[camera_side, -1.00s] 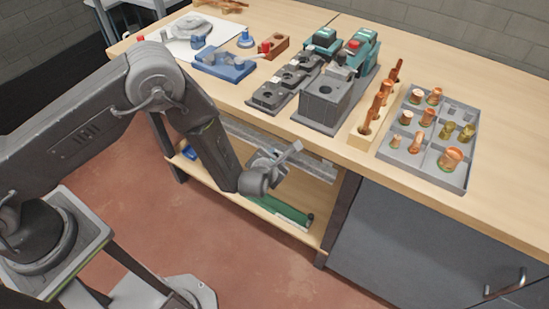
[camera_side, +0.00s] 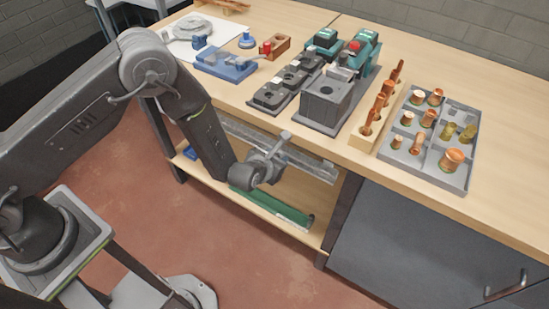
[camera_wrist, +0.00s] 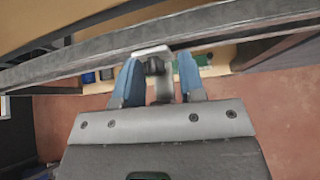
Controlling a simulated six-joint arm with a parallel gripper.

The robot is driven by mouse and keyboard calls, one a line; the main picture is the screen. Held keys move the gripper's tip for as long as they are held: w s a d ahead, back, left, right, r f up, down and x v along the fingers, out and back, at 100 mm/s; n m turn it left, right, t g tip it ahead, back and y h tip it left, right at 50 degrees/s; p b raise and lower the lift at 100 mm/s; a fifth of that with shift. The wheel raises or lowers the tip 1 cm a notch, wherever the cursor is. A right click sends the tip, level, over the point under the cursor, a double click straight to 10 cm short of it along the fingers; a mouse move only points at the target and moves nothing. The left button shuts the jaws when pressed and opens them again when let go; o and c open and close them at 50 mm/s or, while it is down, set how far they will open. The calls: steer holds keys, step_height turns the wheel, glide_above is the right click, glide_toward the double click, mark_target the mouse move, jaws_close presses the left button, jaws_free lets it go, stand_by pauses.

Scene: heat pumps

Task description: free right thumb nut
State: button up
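My gripper (camera_side: 276,152) is in front of the bench, near the metal rail (camera_side: 312,166) below the tabletop edge. In the wrist view, its two blue fingers (camera_wrist: 160,82) stand apart. A light grey angled piece (camera_wrist: 167,88) with a small dark round part (camera_wrist: 155,65) shows between them, in front of the rail (camera_wrist: 90,73). I cannot tell whether the fingers grip this piece or stand around it. No thumb nut can be made out for certain; the dark part is too small to identify.
On the bench are a grey block fixture (camera_side: 327,99), a teal tool (camera_side: 362,52), a wooden rack of copper pieces (camera_side: 363,138) and a grey tray (camera_side: 429,176). A blue fixture (camera_side: 226,66) stands left. A lower shelf (camera_side: 250,202) lies under the rail.

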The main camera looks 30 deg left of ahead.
steer(key=shift+w+a+f, duration=0.1)
steer(key=shift+a+f, duration=0.05)
steer(key=shift+a, duration=0.2)
steer(key=v, duration=0.5)
steer(key=shift+d, duration=0.1)
steer(key=shift+w+f+m+y, duration=0.4)
steer(key=shift+w+f+y, duration=0.2)
steer(key=shift+w, duration=0.35)
steer(key=shift+w+f+m+y, duration=0.45)
steer(key=shift+w+f, duration=0.2)
steer(key=shift+w, duration=0.3)
steer(key=shift+w+f, duration=0.15)
